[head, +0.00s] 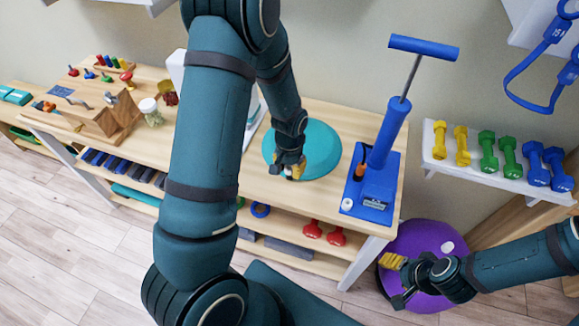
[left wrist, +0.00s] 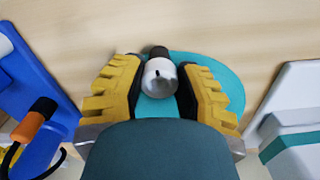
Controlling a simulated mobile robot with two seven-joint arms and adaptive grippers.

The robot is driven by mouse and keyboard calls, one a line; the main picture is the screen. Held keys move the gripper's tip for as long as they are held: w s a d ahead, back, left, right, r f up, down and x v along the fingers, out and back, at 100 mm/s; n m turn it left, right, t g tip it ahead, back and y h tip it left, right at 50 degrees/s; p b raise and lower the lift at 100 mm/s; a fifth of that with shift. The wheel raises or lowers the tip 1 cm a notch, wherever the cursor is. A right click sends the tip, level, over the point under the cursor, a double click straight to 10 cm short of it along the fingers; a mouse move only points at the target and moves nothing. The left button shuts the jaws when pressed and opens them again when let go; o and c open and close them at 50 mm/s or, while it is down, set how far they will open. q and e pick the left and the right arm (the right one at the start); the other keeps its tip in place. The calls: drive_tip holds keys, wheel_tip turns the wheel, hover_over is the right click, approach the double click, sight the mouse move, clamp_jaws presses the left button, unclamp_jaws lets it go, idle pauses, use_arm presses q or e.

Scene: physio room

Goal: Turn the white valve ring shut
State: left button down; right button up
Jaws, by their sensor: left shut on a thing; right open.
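The white valve ring (left wrist: 160,78) sits between the yellow-padded fingers of my left gripper (left wrist: 158,92), which is shut on it from both sides. It has a small dark mark, and a dark stub shows just beyond it. The teal round cushion (head: 322,150) lies flat on the wooden bench, with my left gripper (head: 291,168) low at its near-left part. In the head view the fingers mostly hide the ring. My right gripper (head: 398,278) is open and empty, in front of the purple dome at the lower right.
A blue hand pump (head: 386,140) stands on the bench right of the cushion. A wall shelf (head: 470,170) with several dumbbells is farther right. The purple dome (head: 425,243) is beside the bench. A wooden board with pegs and jars (head: 150,108) occupies the bench's left.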

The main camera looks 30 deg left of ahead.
use_arm(q)
drive_tip(key=c, duration=0.6)
unclamp_jaws()
wheel_tip(320, 180, up, 12)
idle(0.4)
